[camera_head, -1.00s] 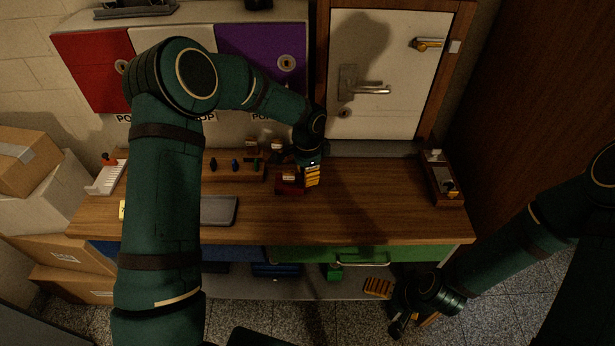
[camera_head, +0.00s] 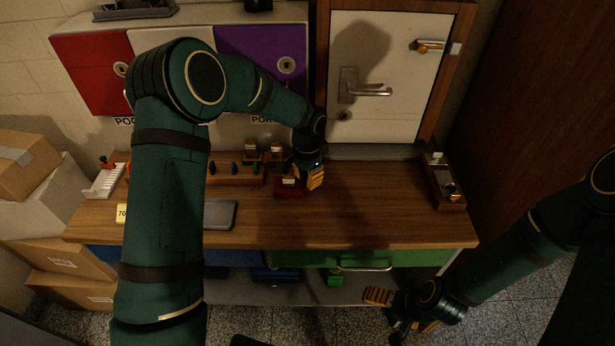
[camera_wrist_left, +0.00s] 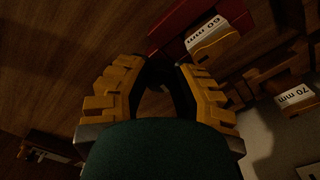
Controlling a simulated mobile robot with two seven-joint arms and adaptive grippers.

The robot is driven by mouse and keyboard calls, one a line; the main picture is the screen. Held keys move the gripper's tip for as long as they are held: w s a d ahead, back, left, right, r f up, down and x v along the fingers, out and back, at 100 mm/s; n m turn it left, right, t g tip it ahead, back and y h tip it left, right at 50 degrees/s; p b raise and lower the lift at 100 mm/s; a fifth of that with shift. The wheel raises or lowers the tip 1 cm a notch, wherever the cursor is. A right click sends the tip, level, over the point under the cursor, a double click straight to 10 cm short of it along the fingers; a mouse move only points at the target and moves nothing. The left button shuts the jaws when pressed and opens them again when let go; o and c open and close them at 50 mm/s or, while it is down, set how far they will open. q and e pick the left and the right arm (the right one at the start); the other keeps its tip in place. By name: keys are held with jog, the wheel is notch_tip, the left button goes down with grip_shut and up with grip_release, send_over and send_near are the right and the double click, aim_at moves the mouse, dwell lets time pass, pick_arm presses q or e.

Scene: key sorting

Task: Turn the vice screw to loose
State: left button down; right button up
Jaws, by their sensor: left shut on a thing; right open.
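The small red vice (camera_head: 289,188) sits on the wooden bench, with a white label on it. In the left wrist view its red body (camera_wrist_left: 172,28) is at the top, beside a block labelled 60 mm (camera_wrist_left: 212,40). My left gripper (camera_head: 316,178) is at the right side of the vice, yellow fingers tilted. In the wrist view my left gripper (camera_wrist_left: 160,85) is shut on the vice screw, which is mostly hidden in the dark between the fingers. My right gripper (camera_head: 402,311) is open and empty, low in front of the bench.
A rack with coloured keys (camera_head: 235,170) stands left of the vice. A grey tablet-like plate (camera_head: 220,214) lies in front of it. A wooden tray (camera_head: 444,182) is at the right end of the bench (camera_head: 380,215). The bench between vice and tray is clear.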

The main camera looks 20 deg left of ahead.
pick_arm(q)
jog(key=shift+f, duration=0.1)
jog(key=c, duration=0.7)
grip_release()
notch_tip(320, 180, up, 12)
jog(key=shift+r, duration=0.1)
jog(key=shift+c, duration=0.2)
